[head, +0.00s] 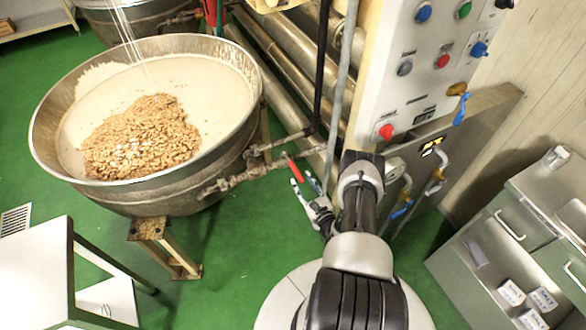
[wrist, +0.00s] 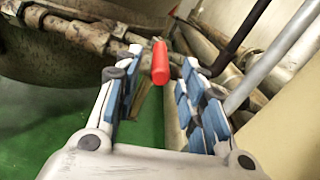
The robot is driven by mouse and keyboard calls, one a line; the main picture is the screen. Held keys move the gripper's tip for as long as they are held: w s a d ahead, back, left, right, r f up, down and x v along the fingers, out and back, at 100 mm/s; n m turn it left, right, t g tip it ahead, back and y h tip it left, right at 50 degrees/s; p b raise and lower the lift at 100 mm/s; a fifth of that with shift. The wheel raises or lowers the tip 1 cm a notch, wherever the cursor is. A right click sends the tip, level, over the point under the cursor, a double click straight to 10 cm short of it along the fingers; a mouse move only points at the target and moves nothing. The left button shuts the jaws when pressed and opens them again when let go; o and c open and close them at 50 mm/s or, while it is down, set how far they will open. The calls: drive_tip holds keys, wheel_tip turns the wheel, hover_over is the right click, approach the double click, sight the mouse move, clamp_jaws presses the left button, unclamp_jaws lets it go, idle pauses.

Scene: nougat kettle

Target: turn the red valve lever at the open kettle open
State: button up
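The open kettle (head: 190,110) is a large steel bowl holding a pale mass with a heap of nuts. The red valve lever (head: 294,168) sticks out from the pipe at the kettle's right side. In the wrist view the red lever (wrist: 160,62) points toward me, between and beyond the blue-padded fingers. My gripper (head: 308,186) is open just below the lever in the head view. It also shows in the wrist view (wrist: 155,95), with a wide gap between its fingers. I see no contact between the fingers and the lever.
The pipe (head: 240,178) with valve fittings runs beside the kettle. A dark vertical pipe (head: 321,70) and a grey one (head: 345,70) stand close to the right. A control panel (head: 420,60) is behind my arm. A white table (head: 40,275) stands at left; green floor (head: 235,255) is free between.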

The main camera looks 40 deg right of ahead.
sight(290, 162)
drive_tip(key=b+x, duration=0.1)
drive_tip(key=x, duration=0.7)
drive_tip(key=shift+w+b, duration=0.25)
drive_tip(key=shift+b, duration=0.05)
drive_tip(key=shift+c, duration=0.6)
clamp_jaws()
